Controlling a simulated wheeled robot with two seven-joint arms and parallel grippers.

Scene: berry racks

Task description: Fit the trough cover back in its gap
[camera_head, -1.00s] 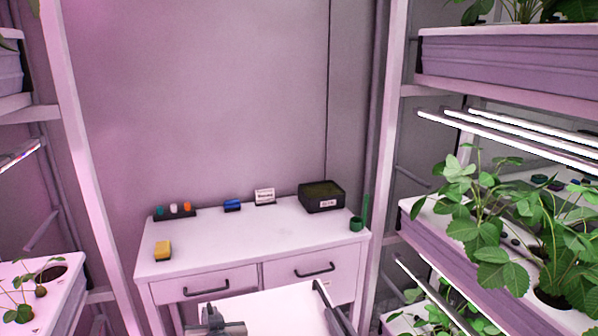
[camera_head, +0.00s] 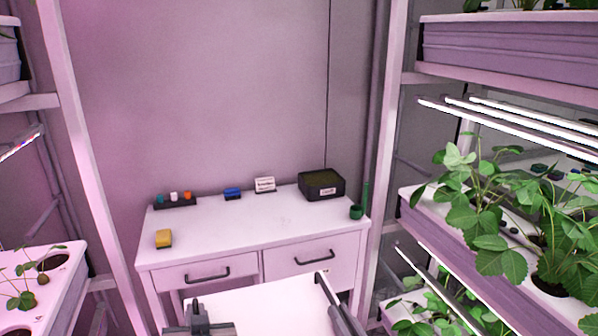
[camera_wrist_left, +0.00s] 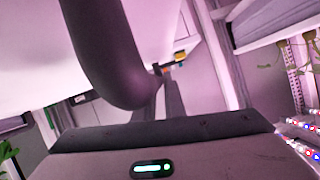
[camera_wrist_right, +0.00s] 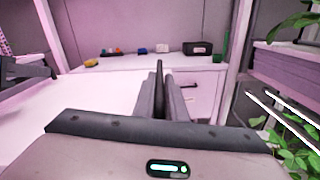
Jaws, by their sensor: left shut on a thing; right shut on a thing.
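The trough cover (camera_head: 265,308) is a flat white panel at the bottom of the head view, partly cut off by the frame. It also shows as a white surface in the right wrist view (camera_wrist_right: 75,108). My left gripper (camera_head: 198,316) is shut at the cover's left side. A thick dark curved bar (camera_wrist_left: 105,50) fills much of the left wrist view beside the white surface. My right gripper (camera_head: 330,288) is shut on a dark bar at the cover's right edge; this bar stands between the fingers in the right wrist view (camera_wrist_right: 160,75). The gap is not clearly visible.
A white drawer table (camera_head: 250,235) stands ahead, with a yellow sponge (camera_head: 163,238), a dark box (camera_head: 322,186) and a green cup (camera_head: 356,211). Planted troughs stand at right (camera_head: 440,227) and left (camera_head: 65,285). Rack posts flank the table.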

